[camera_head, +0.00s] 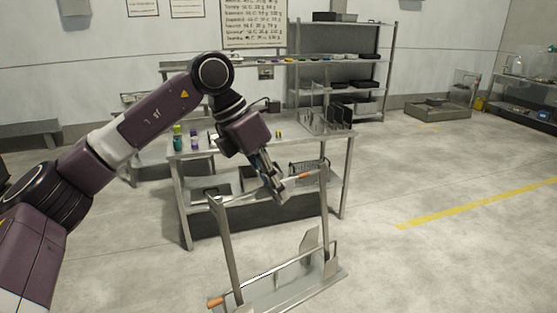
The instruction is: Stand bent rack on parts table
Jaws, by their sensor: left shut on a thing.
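My left gripper (278,192) is shut on the upper part of a grey metal rack (290,288). The rack hangs in front of a steel table, with two tall uprights, a flat tray-like base and orange ends at the upper right and lower left. A small plate stands up from its base at the right. Which part is bent is hard to tell. The steel table (310,147), probably the parts table, stands behind the rack. My left arm and gripper hide part of its top and lower shelf. My right gripper is not in view.
Small bottles (177,138) stand at the table's left end, and a slotted metal holder (328,121) at its right end. Trays lie on its lower shelf. A tall shelf unit (340,57) stands behind. The floor (440,170) to the right is clear, with a yellow line.

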